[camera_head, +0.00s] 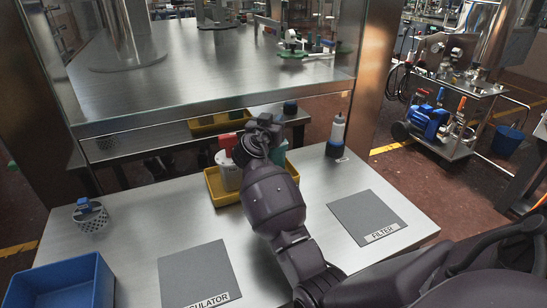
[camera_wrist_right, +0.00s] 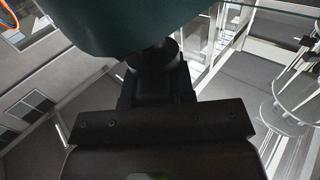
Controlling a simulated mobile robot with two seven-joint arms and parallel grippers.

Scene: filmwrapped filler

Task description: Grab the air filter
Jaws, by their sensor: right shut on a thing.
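My right gripper (camera_head: 264,128) is over the yellow tray (camera_head: 216,193) on the metal bench, its fingers mostly hidden by my own wrist. In the right wrist view the gripper (camera_wrist_right: 158,72) is shut on a dark teal part (camera_wrist_right: 145,22), which fills the top of the picture. This part, perhaps the air filter, also shows as a teal patch (camera_head: 281,152) just right of the wrist in the head view. I cannot tell whether it touches the tray. A white part with a red top (camera_head: 228,170) stands in the tray, left of my wrist. My left gripper is out of view.
A grey FILTER mat (camera_head: 365,214) lies at the right and another grey mat (camera_head: 198,272) at the front. A mesh cup (camera_head: 90,218) and blue bin (camera_head: 62,285) are left. A shelf (camera_head: 220,102) overhangs behind.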

